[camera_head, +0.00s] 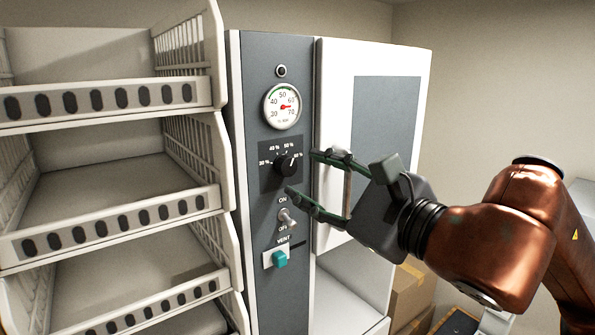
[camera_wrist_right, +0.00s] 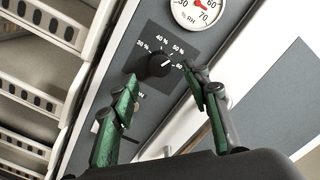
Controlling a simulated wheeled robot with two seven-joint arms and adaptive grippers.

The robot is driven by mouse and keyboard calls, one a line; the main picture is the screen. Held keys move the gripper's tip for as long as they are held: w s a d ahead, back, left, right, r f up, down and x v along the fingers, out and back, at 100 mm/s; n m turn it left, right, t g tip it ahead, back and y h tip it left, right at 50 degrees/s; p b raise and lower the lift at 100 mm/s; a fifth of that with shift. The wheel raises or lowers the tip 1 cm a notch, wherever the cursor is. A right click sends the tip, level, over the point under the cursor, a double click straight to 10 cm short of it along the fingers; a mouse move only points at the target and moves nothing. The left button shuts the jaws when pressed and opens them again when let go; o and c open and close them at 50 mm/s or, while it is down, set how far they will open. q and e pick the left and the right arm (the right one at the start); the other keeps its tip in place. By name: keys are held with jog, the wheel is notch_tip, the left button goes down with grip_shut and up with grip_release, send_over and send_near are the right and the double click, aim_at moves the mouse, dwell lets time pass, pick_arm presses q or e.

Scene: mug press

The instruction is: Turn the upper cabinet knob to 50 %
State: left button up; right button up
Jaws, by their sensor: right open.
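The upper cabinet knob (camera_head: 286,166) is a round black dial on a dark plate in the cabinet's grey panel, with marks from 30 % to 60 % around it. The knob also shows in the right wrist view (camera_wrist_right: 158,65). Its white line points to the upper right, towards the 50 % to 60 % side; the exact mark is hard to tell. My right gripper (camera_head: 303,172) is open and empty, its green-padded fingers reaching towards the knob from the right. In the wrist view the fingertips (camera_wrist_right: 160,76) show on either side of the knob, apart from it.
A round gauge (camera_head: 283,106) sits above the knob. Below it are an ON/OFF toggle switch (camera_head: 287,217) and a teal VENT button (camera_head: 279,259). White wire shelves (camera_head: 110,190) stand left; a white cabinet door (camera_head: 335,75) stands right. A cardboard box (camera_head: 408,293) lies low.

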jog(key=v, duration=0.7)
